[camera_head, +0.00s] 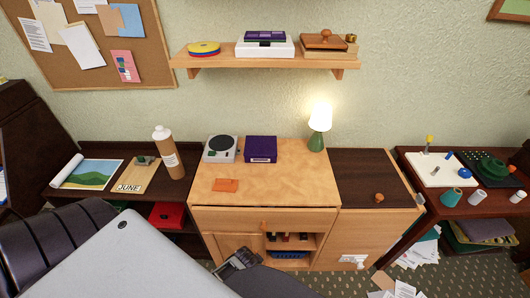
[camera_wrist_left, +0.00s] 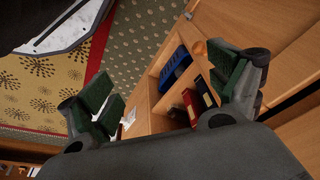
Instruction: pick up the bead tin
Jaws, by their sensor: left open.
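No object is clearly recognisable as the bead tin, so I cannot tell which it is. My left gripper (camera_head: 240,262) is low in front of the wooden cabinet (camera_head: 225,220), beside its open compartments. In the left wrist view the gripper (camera_wrist_left: 167,92) has its green-padded fingers wide apart with nothing between them. Beyond them, the open cabinet holds a blue item (camera_wrist_left: 174,65) and several dark and red items (camera_wrist_left: 206,92), each on its own level. In the head view these are the small dark items (camera_head: 284,237) above the blue item (camera_head: 289,255). My right gripper is not in view.
On the cabinet top are a purple box (camera_head: 260,149), a round-dialled device (camera_head: 221,148), an orange card (camera_head: 225,185) and a lit lamp (camera_head: 318,127). A wall shelf (camera_head: 200,62) hangs above. A cluttered table (camera_head: 475,208) stands right; papers (camera_head: 418,250) lie on the floor.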

